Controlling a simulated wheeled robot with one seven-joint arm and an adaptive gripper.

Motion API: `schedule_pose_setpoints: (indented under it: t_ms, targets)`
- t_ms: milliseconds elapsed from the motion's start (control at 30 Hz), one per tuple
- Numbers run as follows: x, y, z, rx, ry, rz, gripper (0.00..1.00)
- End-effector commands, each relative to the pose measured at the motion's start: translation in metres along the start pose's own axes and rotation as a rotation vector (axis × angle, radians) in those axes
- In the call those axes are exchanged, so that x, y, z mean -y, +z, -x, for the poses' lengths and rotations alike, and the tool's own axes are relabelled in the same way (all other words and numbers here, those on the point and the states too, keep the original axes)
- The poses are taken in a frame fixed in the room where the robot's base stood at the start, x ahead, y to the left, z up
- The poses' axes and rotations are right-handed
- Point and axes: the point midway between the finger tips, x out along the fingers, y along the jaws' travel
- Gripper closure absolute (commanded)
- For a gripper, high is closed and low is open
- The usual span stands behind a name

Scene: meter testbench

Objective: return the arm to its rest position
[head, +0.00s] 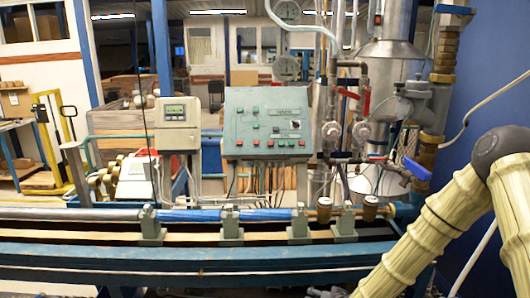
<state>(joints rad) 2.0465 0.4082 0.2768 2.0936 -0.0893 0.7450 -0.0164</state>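My arm, beige and ribbed with a dark elbow joint, is bent at the right of the head view. One link runs from the elbow down and left to the bottom edge, in front of the bench's right end. The other link runs down along the right edge. A small dark shape lies at the bottom edge near the end of the lower-left link; I cannot tell what it is. My gripper does not show clearly in this view, so whether it is open, shut or holding anything is hidden.
A blue bench (190,256) with a pipe line spans the front. On it stand a grey control panel (265,124), a meter box (177,125), and pipes with a blue-handled valve (417,170) near my elbow. A blue wall (490,75) is at right. A yellow pallet truck (52,130) stands far left.

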Motion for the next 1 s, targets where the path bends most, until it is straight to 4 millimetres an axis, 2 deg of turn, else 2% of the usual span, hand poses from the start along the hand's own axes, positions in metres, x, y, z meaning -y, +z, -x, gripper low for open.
schedule_pose_setpoints:
  t_ms: [33,267,400,467,600,700,800,900,1000]
  targets:
    - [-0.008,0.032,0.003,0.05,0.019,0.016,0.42]
    - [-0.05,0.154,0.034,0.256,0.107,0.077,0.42]
    - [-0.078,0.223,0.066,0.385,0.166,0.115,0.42]
    - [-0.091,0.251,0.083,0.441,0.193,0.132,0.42]
    - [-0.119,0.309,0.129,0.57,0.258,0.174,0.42]
    - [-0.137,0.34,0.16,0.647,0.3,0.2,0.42]
    - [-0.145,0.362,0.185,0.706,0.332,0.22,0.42]
    - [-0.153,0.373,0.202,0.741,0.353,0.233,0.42]
    - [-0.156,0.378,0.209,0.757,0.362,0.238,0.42]
